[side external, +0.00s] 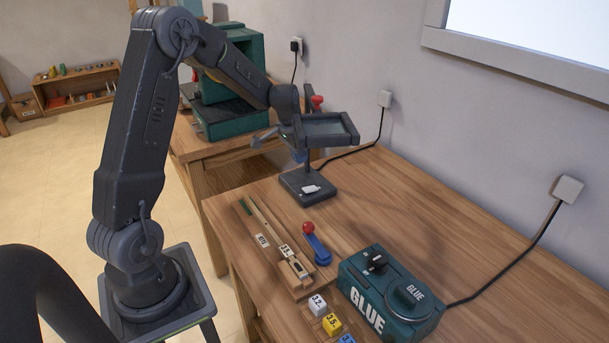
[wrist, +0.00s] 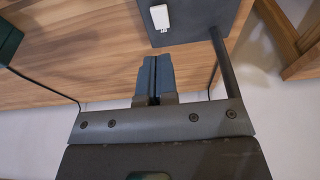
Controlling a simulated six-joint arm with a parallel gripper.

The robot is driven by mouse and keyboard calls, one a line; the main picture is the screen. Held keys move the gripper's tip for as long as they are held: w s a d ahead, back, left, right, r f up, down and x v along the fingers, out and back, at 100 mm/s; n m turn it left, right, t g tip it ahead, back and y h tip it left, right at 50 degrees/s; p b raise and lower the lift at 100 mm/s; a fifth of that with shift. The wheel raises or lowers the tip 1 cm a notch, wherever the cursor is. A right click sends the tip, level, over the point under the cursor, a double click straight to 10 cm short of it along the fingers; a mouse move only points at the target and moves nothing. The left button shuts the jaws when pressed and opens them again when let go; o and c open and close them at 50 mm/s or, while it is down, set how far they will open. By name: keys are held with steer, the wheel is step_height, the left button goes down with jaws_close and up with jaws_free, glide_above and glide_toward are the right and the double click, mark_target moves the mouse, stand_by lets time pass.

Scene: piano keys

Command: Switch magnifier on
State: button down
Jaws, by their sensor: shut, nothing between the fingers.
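The magnifier has a dark rectangular head (side external: 325,130), a thin post (wrist: 222,62) and a flat dark base (side external: 297,181). The base is on the wooden bench in the side view and at the top of the wrist view (wrist: 203,18). A small white switch (side external: 311,189) is on the base; it also shows in the wrist view (wrist: 160,17). I cannot tell its setting. My gripper (side external: 299,155) is by the head, above the base, partly hidden by the head. In the wrist view its blue-grey fingers (wrist: 154,60) are shut and empty, apart from the switch.
A green glue box (side external: 375,298) is at the front right. A wooden slide with labels (side external: 275,238), a blue lever with a red knob (side external: 316,243) and numbered blocks (side external: 330,322) lie nearby. A green machine (side external: 232,80) stands behind.

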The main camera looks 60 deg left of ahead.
mark_target(310, 188)
steer(key=x, duration=0.9)
steer(key=shift+f, duration=0.35)
steer(key=shift+s+f, duration=0.3)
steer(key=shift+f, duration=0.3)
steer(key=shift+w+r, duration=0.1)
steer(key=shift+w, duration=0.05)
steer(key=shift+w+r, duration=0.25)
steer(key=shift+w, duration=0.4)
steer(key=s+r, duration=0.5)
steer(key=r, duration=0.3)
steer(key=shift+s+r, duration=0.2)
